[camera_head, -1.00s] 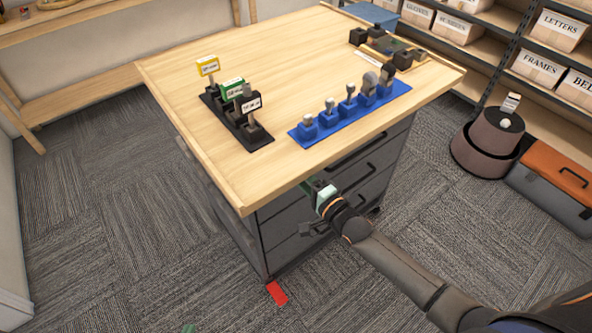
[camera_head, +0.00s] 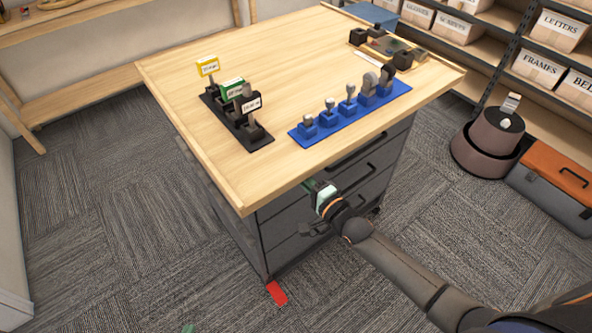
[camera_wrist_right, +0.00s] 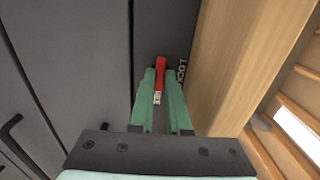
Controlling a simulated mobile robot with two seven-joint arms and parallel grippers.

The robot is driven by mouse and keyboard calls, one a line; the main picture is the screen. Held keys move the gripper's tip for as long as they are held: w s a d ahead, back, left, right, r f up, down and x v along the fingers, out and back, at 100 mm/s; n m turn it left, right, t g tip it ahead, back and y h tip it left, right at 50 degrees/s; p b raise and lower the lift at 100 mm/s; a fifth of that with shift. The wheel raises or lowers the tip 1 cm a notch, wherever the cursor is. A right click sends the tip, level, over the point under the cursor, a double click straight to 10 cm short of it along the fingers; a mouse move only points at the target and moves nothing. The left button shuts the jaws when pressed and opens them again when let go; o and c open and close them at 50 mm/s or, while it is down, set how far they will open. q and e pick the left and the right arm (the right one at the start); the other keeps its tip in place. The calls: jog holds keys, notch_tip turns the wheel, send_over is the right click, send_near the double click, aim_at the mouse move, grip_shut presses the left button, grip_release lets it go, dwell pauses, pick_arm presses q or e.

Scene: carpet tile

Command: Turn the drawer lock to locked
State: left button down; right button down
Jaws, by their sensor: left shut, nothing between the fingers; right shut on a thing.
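The drawer unit (camera_head: 300,225) is dark grey under a wooden top. Its lock has a red key or lever (camera_wrist_right: 160,72), seen in the right wrist view beside white lettering that seems to read LOCK (camera_wrist_right: 182,70). My right gripper (camera_wrist_right: 162,88) is shut on the red lever, with one green finger on each side. In the head view my right gripper (camera_head: 318,190) is at the drawer front, just under the top's front edge, and hides the lock there. Only a green tip of my left gripper (camera_head: 188,328) shows at the bottom edge, away from the unit.
A black stamp rack (camera_head: 258,141) and a blue rack of stamps (camera_head: 336,128) stand on the top. Drawer handles (camera_head: 355,178) project to the right. A red piece (camera_head: 277,293) lies on the carpet.

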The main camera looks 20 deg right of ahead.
jog(key=shift+n+p, duration=0.9)
jog(key=shift+n, duration=8.1)
jog(key=c, duration=0.9)
grip_release()
